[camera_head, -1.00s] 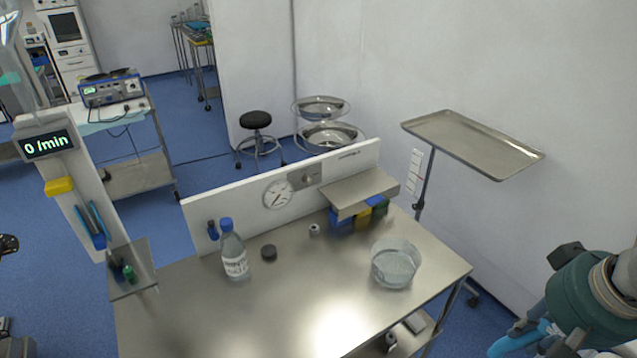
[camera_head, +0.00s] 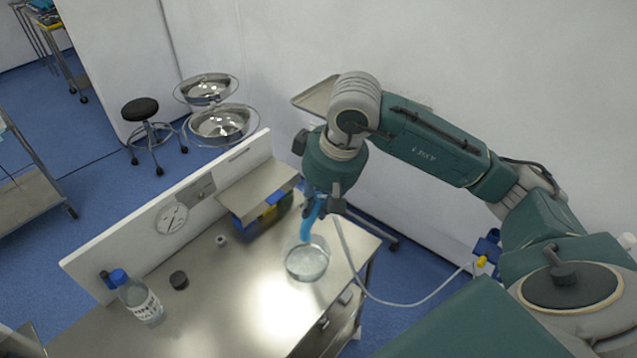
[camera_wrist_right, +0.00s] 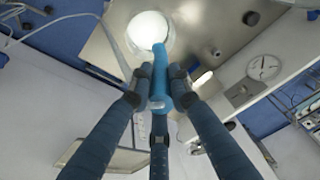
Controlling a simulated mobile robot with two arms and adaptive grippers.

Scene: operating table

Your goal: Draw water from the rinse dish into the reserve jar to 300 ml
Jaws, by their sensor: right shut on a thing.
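The rinse dish (camera_head: 306,262), a clear round bowl, stands near the right end of the steel table and shows as a bright disc in the right wrist view (camera_wrist_right: 150,33). My right gripper (camera_head: 318,203) is shut on a bright blue suction handpiece (camera_wrist_right: 159,77), just above the dish. The handpiece (camera_head: 309,219) points down at the dish; I cannot tell whether its tip touches water. A pale tube (camera_head: 375,296) loops from near the gripper to a yellow connector at the right. I cannot identify the reserve jar or its level. My left gripper is out of view.
A blue-capped bottle (camera_head: 140,298) and a dark lid (camera_head: 179,280) stand at the table's left. A raised shelf (camera_head: 258,187) with coloured boxes under it is behind the dish. A back panel (camera_head: 110,257) with a gauge (camera_head: 172,218) borders the table.

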